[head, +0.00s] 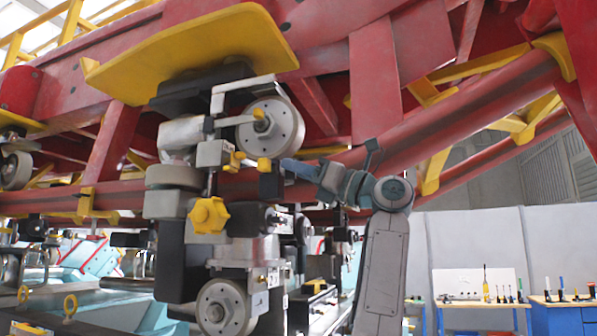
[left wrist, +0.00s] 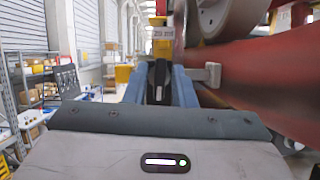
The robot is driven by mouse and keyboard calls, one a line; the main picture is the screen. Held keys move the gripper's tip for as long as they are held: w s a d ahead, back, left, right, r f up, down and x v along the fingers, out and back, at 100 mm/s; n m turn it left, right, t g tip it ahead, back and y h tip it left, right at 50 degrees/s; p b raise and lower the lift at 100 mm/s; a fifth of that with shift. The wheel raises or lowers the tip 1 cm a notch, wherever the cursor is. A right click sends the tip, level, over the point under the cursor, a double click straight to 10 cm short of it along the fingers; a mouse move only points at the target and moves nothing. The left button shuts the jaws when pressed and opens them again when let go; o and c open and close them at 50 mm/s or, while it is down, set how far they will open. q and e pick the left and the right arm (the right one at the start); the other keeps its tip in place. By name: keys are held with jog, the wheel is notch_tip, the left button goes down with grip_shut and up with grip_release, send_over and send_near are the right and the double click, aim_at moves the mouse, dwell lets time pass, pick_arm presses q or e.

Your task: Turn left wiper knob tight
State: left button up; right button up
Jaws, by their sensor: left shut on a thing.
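A yellow lobed knob (head: 209,215) sits on the front of the wheel assembly in the head view; I cannot tell if it is tight. My left gripper (head: 277,172) is to the right of this knob and higher, apart from it. It is shut on a black piece (head: 270,186) with a yellow block (head: 264,164) at its top. In the left wrist view the blue fingers (left wrist: 161,88) pinch the black piece (left wrist: 160,74), and the yellow block (left wrist: 162,38) beyond bears a small marking. My right gripper is not in view.
Grey wheels (head: 271,126) and a lower wheel (head: 223,307) crowd the assembly. A red tube rail (head: 460,110) runs close beside my arm. A yellow plate (head: 190,45) hangs above. Workbenches with tools (head: 565,312) stand far right; shelves (left wrist: 35,85) stand left in the wrist view.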

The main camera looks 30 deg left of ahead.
pick_arm(q)
jog(key=m+t+h, duration=0.1)
jog(key=m+t, duration=0.1)
jog(key=m, duration=0.5)
jog(key=m+t+h, duration=0.1)
jog(key=m+t, duration=0.2)
jog(key=m, duration=0.4)
jog(key=m+t+h, duration=0.2)
jog(key=m, duration=0.5)
jog(key=shift+r+m+p, duration=0.1)
jog(key=shift+m+p, duration=0.2)
jog(key=shift+p, duration=0.05)
jog(key=o, duration=0.7)
jog(key=s+d+b, duration=0.1)
jog(key=d+b, duration=0.2)
jog(key=d, duration=0.7)
jog(key=shift+s+d+b, duration=0.3)
jog(key=shift+s, duration=0.1)
